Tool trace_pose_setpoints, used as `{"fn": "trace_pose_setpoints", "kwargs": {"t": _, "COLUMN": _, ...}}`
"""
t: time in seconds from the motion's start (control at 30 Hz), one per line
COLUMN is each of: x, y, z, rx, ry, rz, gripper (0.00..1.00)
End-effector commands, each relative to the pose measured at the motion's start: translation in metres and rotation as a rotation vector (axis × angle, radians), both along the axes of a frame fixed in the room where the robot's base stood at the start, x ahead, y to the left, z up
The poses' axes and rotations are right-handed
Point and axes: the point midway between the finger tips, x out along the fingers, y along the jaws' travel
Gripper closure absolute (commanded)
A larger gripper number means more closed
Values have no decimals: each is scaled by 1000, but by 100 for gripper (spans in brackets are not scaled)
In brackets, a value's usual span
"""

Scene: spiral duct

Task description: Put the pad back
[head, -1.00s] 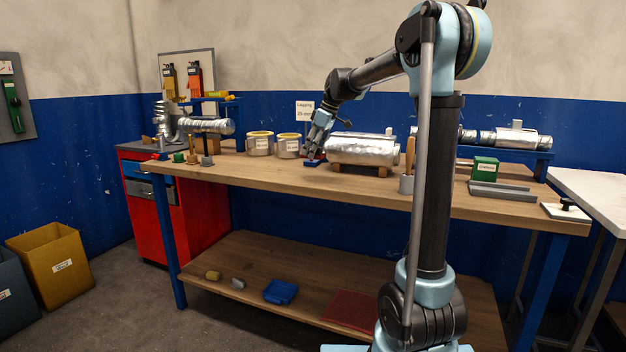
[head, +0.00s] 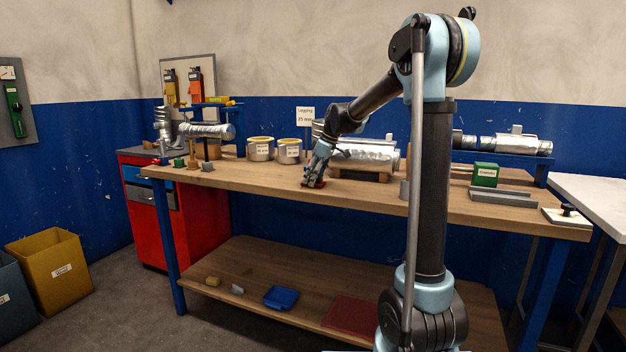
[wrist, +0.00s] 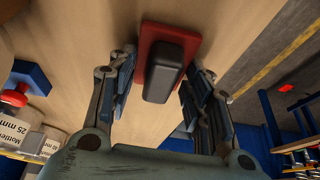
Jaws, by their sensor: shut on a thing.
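The pad is a red plate with a dark grey block-shaped grip (wrist: 163,65), seen between my fingers in the wrist view. In the head view a little of its red (head: 318,184) shows under my gripper (head: 312,182), near the front edge of the bench. My gripper, also in the wrist view (wrist: 158,92), is shut on the pad by its grip. The fingers hide much of the pad in the head view. I cannot tell whether its underside touches the wood.
Tubs (head: 260,149) stand behind to the left, and a silver-wrapped duct (head: 365,152) lies on a wooden cradle to the right. In the wrist view a blue block (wrist: 30,76) lies at the left.

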Motion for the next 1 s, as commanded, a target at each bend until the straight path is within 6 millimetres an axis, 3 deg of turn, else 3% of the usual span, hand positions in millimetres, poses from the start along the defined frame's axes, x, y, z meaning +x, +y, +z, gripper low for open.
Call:
{"fn": "trace_pose_setpoints", "kwargs": {"t": 0.07, "x": 0, "y": 0, "z": -1, "rx": 0, "ry": 0, "rz": 0, "gripper": 80}}
{"fn": "trace_pose_setpoints", "kwargs": {"t": 0.1, "x": 0, "y": 0, "z": -2, "rx": 0, "ry": 0, "rz": 0, "gripper": 52}}
{"fn": "trace_pose_setpoints", "kwargs": {"t": 0.2, "x": 0, "y": 0, "z": -1, "rx": 0, "ry": 0, "rz": 0, "gripper": 34}}
{"fn": "trace_pose_setpoints", "kwargs": {"t": 0.67, "x": 0, "y": -3, "z": 6, "rx": 0, "ry": 0, "rz": -1, "gripper": 34}}
{"fn": "trace_pose_setpoints", "kwargs": {"t": 1.0, "x": -8, "y": -24, "z": 61, "rx": 0, "ry": 0, "rz": -2, "gripper": 34}}
